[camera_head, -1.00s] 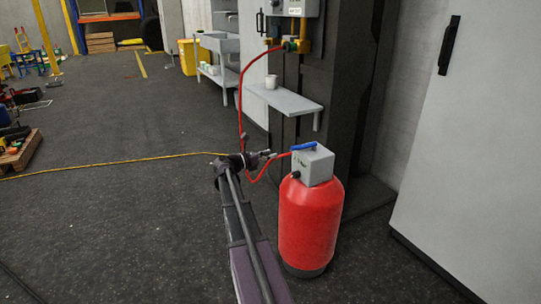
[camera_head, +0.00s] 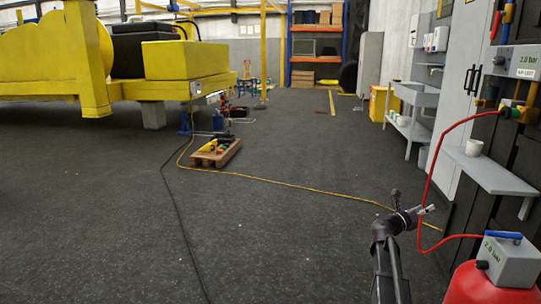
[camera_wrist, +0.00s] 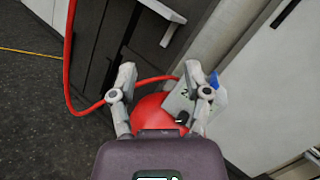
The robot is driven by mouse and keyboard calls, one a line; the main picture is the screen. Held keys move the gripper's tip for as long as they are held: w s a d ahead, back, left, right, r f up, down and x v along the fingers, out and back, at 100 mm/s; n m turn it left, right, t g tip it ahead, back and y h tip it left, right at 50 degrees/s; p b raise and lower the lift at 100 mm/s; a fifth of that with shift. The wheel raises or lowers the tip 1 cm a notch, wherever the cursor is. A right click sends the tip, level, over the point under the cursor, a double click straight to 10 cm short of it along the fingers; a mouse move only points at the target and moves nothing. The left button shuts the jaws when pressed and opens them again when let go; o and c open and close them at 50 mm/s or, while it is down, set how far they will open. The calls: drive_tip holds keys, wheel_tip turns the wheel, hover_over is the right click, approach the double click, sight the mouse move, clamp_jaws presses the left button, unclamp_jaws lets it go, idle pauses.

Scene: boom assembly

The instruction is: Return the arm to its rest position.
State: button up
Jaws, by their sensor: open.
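My gripper (camera_head: 424,210) is at the end of my outstretched arm, at the lower right of the head view. In the wrist view its two fingers (camera_wrist: 157,84) stand apart with nothing between their tips. The red tank (camera_head: 490,284) with its grey box (camera_head: 512,262) and blue handle is to the right of my gripper. In the wrist view the red tank (camera_wrist: 155,112) and the grey box (camera_wrist: 182,100) appear behind the fingers. I cannot tell whether a finger touches the box.
A red hose (camera_head: 428,185) loops from the wall unit (camera_head: 518,62) to the box, close by my gripper. A grey shelf (camera_head: 495,172) with a white cup (camera_head: 474,147) juts from the wall. A yellow cable (camera_head: 300,187) crosses the floor. Open floor (camera_head: 270,235) lies to the left.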

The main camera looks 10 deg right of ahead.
drive_tip(key=w+a+n+t+y, duration=0.4)
drive_tip(key=a+n+t+y, duration=0.15)
drive_tip(key=a+n, duration=0.35)
drive_tip(key=w+a+n+t+y, duration=0.4)
drive_tip(key=w+a+n+t, duration=0.1)
drive_tip(key=a+n+t, duration=0.25)
drive_tip(key=a+f+n+g+y, duration=0.1)
drive_tip(key=a+f+n+y, duration=0.2)
drive_tip(key=a+n, duration=0.25)
drive_tip(key=s+a+f+n+g+y, duration=0.1)
drive_tip(key=a+f+n+y, duration=0.25)
drive_tip(key=a, duration=0.25)
drive_tip(key=a+f+n+g+y, duration=0.1)
drive_tip(key=a+f+n+y, duration=0.1)
drive_tip(key=a+n+y, duration=0.3)
drive_tip(key=s+a+f+n+g, duration=0.6)
drive_tip(key=s+a, duration=0.1)
drive_tip(key=s, duration=0.3)
drive_tip(key=s+a+f+n+g, duration=0.6)
drive_tip(key=s+a+f+n, duration=0.1)
drive_tip(key=s, duration=0.3)
drive_tip(key=s+n+g+h, duration=0.1)
drive_tip(key=s+n+g, duration=0.15)
drive_tip(key=s, duration=0.45)
wheel_tip(320, 180, up, 36)
drive_tip(key=m+p, duration=0.1)
drive_tip(key=p, duration=3.6)
drive_tip(key=shift+w+r, duration=0.2)
